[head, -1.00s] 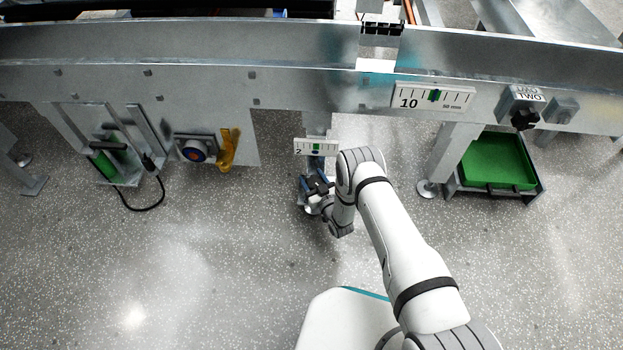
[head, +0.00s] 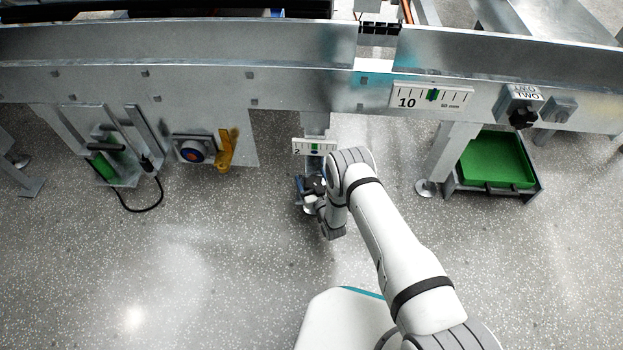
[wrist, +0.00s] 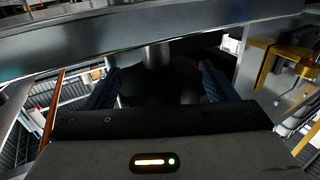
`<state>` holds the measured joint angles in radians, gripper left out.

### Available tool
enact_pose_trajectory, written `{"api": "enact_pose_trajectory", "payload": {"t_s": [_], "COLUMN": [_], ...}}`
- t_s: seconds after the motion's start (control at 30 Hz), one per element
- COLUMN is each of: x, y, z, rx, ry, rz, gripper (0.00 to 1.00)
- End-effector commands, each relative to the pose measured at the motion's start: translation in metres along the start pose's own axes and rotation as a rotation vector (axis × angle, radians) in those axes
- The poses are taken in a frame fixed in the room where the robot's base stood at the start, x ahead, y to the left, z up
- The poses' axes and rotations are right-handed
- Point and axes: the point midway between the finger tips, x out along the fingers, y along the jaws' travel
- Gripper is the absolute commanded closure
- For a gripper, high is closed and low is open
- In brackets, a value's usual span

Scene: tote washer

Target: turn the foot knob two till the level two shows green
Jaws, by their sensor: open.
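The level two (head: 314,147) is a small white plate marked 2 on the leg, with a green mark near its middle in the head view. My gripper (head: 309,187) is low at that leg, below the plate, partly hidden by my wrist. In the wrist view my gripper (wrist: 158,88) is open, with one blue finger on each side of a dark, round shape that looks like the foot knob two (wrist: 160,90). A metal stem (wrist: 157,55) rises above it. The knob is in deep shadow, and I cannot tell whether the fingers touch it.
A larger level marked 10 (head: 431,96) and a black knob (head: 522,117) under a TWO label are on the beam. A green tray (head: 497,160) stands right of the right leg. A yellow handle (head: 226,149) hangs left. The floor in front is clear.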

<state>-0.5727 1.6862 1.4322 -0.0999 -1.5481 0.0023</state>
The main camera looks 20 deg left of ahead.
Motion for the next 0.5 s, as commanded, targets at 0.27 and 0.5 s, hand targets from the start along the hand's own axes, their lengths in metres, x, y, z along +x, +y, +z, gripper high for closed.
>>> {"api": "enact_pose_trajectory", "payload": {"t_s": [0.27, 0.5], "x": [-0.019, -0.06], "y": [0.001, 0.001], "z": [-0.002, -0.002], "rx": [0.0, 0.0], "ry": [-0.004, -0.004], "rz": [0.001, 0.001], "gripper": [0.22, 0.22]}}
